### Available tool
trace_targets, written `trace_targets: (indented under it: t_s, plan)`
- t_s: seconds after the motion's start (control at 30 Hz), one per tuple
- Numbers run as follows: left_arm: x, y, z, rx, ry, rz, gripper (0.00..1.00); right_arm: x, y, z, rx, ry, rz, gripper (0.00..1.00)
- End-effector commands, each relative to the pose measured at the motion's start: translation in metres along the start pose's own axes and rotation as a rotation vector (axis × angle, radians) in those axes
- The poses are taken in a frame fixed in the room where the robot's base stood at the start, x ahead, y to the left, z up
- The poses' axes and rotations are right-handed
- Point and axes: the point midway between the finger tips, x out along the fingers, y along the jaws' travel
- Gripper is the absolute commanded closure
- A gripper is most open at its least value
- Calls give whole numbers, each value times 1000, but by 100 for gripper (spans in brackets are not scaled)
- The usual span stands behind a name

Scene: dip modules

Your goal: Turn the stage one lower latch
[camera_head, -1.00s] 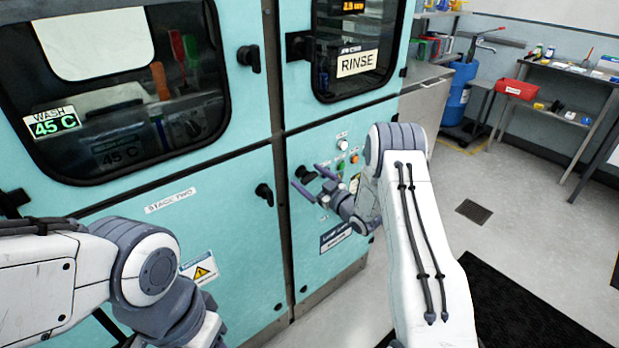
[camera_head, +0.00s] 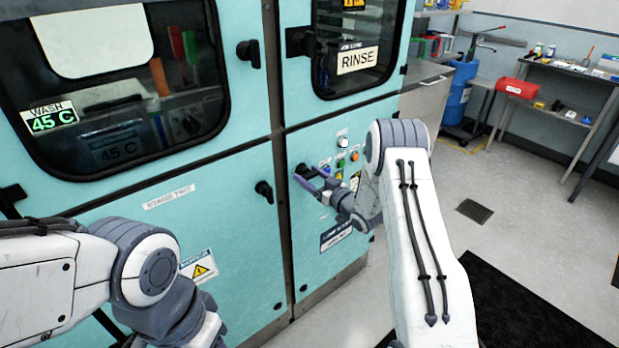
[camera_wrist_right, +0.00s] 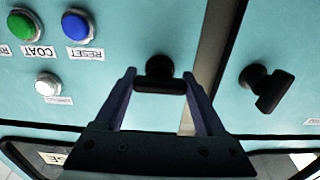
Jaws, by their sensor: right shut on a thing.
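A black latch sits on the teal lower door under the RINSE window. In the right wrist view this latch (camera_wrist_right: 160,80) lies with its bar across the picture, one finger at each end. My right gripper (camera_wrist_right: 159,76) is shut on it; in the head view the gripper (camera_head: 309,180) is at the door face, partly hiding the latch. A second black latch (camera_head: 264,191) is on the lower door labelled STAGE TWO, left of the seam, apart from the gripper. It also shows in the wrist view (camera_wrist_right: 268,87). My left arm is at lower left, its fingers out of view.
Coloured buttons, including a green one (camera_head: 342,168) and a blue one (camera_wrist_right: 76,26), are close to the right gripper. An upper black handle (camera_head: 248,54) and the RINSE window (camera_head: 350,45) are above. Open floor (camera_head: 530,230) lies to the right.

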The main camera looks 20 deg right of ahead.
Motion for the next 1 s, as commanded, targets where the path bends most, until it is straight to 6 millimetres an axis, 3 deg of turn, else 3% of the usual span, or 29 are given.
trace_targets:
  t_s: [0.17, 0.2, 0.23, 0.27, 0.57, 1.0]
  plan:
    - [0, 0, 0, 0, 0, 0, 50, 0, 0, 0, 3, 1, 0, 83]
    - [0, 0, 0, 0, 0, 0, 50, 0, 0, 0, 3, 1, 0, 16]
    - [0, 0, 0, 0, 0, 0, 50, 0, 0, 0, 3, 1, 0, 5]
    - [0, 0, 0, 0, 0, 0, 50, 0, 0, 0, 2, 1, 0, 0]
    - [1, 0, 0, 0, 0, 0, 50, -4, 0, 0, 1, 0, 1, 0]
    - [17, -1, 1, 0, 0, 0, 50, -82, 1, 1, 3, 0, 3, 0]
